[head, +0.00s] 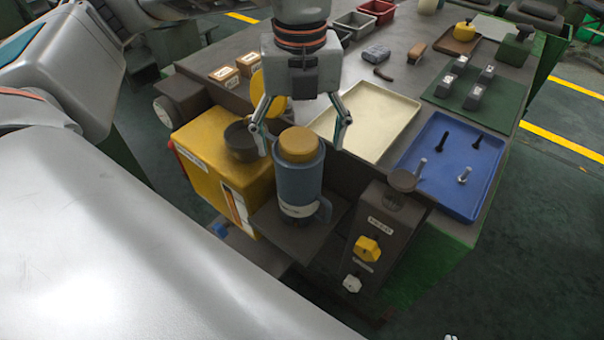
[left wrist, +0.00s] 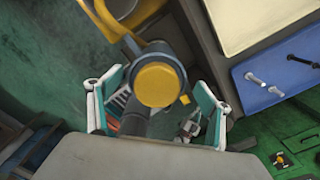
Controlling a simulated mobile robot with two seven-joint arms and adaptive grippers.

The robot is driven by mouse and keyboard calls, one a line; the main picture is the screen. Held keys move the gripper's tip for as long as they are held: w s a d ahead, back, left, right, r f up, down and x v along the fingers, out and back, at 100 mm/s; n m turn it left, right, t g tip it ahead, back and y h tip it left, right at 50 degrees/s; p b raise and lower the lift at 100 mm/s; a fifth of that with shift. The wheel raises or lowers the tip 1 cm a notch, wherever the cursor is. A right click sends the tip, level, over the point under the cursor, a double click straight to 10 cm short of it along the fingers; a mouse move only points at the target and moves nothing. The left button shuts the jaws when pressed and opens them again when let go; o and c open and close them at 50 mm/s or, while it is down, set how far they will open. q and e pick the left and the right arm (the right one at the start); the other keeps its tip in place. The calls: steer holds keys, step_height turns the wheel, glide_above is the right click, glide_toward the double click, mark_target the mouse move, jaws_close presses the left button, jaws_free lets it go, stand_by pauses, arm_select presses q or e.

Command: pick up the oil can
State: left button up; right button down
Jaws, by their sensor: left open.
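The oil can, taken to be the blue-grey can with a yellow cap (head: 296,188), stands upright on a small dark shelf (head: 312,238) at the near side of the table. A pale label and a dark handle show on its side. My left gripper (head: 300,147) is above it, pointing down, open, with one finger on each side of the cap. In the left wrist view the yellow cap (left wrist: 158,85) lies between the open fingers of the left gripper (left wrist: 158,95). I cannot tell whether the fingers touch it. My right gripper is not in view.
A yellow box (head: 210,150) with a dark round cap stands close on the left. A dark control box (head: 385,225) with knobs is on the right. Behind are a cream tray (head: 375,118), a blue tray (head: 450,165) with bolts, and a green mat (head: 490,95) with weights.

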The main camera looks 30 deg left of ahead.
arm_select(q)
steer(key=shift+s+f, duration=0.2)
steer(key=shift+f, duration=0.25)
steer(key=shift+f+p, duration=0.4)
steer(key=shift+f, duration=1.95)
steer(key=c, duration=2.2)
